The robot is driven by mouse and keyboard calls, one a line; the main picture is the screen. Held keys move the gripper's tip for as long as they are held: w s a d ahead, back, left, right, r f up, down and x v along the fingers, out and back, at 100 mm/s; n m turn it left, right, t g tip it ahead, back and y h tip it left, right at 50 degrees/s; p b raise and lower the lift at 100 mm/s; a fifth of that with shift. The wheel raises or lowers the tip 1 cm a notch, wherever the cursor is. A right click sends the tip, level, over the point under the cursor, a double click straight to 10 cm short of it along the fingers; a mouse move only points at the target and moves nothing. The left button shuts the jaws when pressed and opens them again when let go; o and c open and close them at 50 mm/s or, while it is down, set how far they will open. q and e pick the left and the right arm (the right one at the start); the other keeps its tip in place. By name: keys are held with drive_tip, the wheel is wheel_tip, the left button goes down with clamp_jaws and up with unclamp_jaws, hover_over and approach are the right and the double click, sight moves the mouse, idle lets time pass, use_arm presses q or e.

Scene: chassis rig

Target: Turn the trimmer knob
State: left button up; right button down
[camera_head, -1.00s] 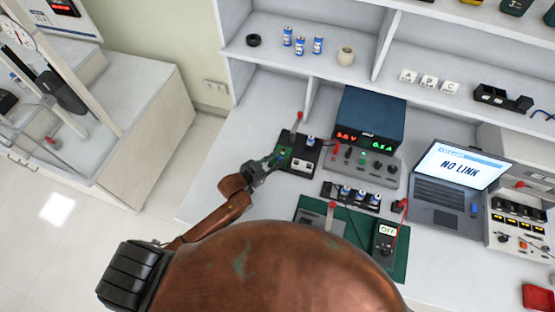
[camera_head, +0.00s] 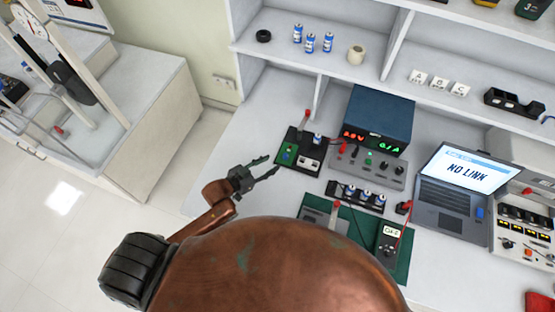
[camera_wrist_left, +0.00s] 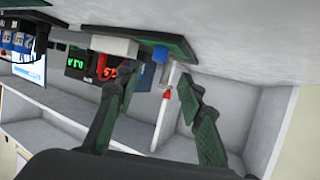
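A black board with a green circuit panel (camera_head: 287,154) lies on the bench left of the power supply in the head view. The trimmer knob is too small to make out surely on it. The board's edge also shows at the top of the left wrist view (camera_wrist_left: 178,48), with a blue part (camera_wrist_left: 160,54) beside it. My left gripper (camera_head: 272,165) is open and empty, just left of and below the board, apart from it. Its two spread fingers show in the left wrist view (camera_wrist_left: 152,92). My right gripper is not in view.
A power supply (camera_head: 379,116) with lit red and green digits stands behind the grey control panel (camera_head: 366,168). A laptop (camera_head: 462,170) reads "NO LINK". A multimeter (camera_head: 390,237) lies on a green mat. The bench left of the board is clear.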

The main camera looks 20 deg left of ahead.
use_arm(q)
drive_tip(key=shift+v, duration=1.6)
